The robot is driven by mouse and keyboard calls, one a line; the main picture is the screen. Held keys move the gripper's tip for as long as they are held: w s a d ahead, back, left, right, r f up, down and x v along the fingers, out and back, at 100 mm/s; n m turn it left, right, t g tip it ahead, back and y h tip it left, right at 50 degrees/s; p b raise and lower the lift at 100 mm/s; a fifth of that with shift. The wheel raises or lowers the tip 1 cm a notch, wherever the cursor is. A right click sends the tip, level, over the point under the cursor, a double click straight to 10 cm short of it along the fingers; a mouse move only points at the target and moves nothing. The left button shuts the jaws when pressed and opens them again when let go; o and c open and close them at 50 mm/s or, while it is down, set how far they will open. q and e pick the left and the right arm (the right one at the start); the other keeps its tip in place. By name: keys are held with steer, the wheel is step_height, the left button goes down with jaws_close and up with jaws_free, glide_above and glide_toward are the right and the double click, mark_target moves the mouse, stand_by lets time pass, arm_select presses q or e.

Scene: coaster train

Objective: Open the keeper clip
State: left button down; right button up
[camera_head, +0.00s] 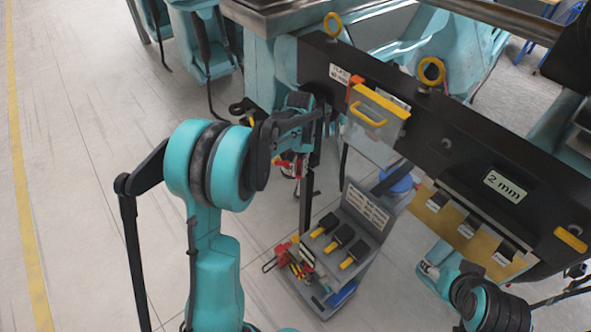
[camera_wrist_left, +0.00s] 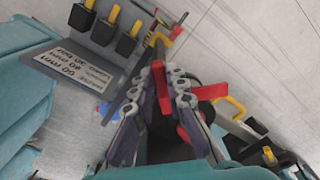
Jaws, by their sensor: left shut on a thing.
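My left gripper (camera_head: 291,164) hangs low beside the left end of the black beam, partly hidden by its wrist. In the left wrist view its jaws (camera_wrist_left: 166,78) are shut on a narrow red piece (camera_wrist_left: 160,86). I cannot tell if this red piece is the keeper clip. In the head view a small orange-red tab (camera_head: 356,80) sits at the upper left of a clear cover with a yellow handle (camera_head: 369,115). The right gripper's jaws are not clearly seen.
A grey tool stand (camera_head: 372,208) with several yellow-and-black handled tools and red tools stands below the beam (camera_head: 440,142). It shows at upper left in the left wrist view. A plate marked 2 mm (camera_head: 505,186) is on the beam. Floor at the left is clear.

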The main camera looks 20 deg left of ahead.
arm_select(q)
steer(key=shift+w+d+n, duration=0.15)
steer(key=shift+d+n, duration=0.05)
steer(key=shift+n, duration=0.4)
steer(key=c, duration=1.5)
jaws_free()
steer(key=shift+c, duration=0.2)
step_height(320, 180, up, 12)
